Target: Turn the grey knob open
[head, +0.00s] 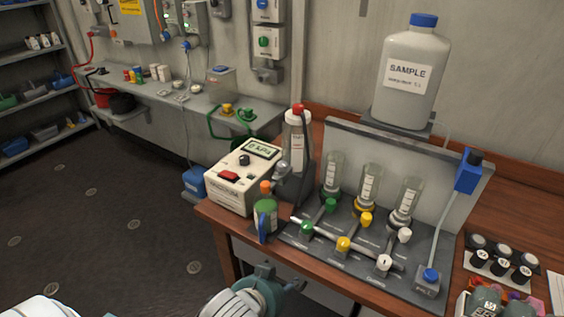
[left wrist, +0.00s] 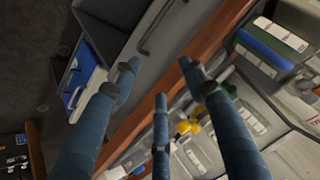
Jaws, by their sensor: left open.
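A grey panel (head: 335,262) on the wooden bench carries green (head: 307,228), yellow (head: 344,244) and pale, white-to-light-grey knobs. One pale knob (head: 384,262) is at the front; another pale knob (head: 404,235) is behind it, below the right glass tube. No darker grey knob stands out on the panel. My left gripper (head: 282,284) is at the bottom, in front of and below the bench edge, apart from the knobs. In the left wrist view its fingers (left wrist: 160,78) are spread and empty. Yellow parts (left wrist: 187,127) show behind them.
A white meter box (head: 232,180), a green bottle with an orange cap (head: 265,217) and a red-capped bottle (head: 297,140) stand left of the panel. A large SAMPLE jug (head: 410,90) stands behind. Dark-lidded jars (head: 500,262) are at right. Floor at left is clear.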

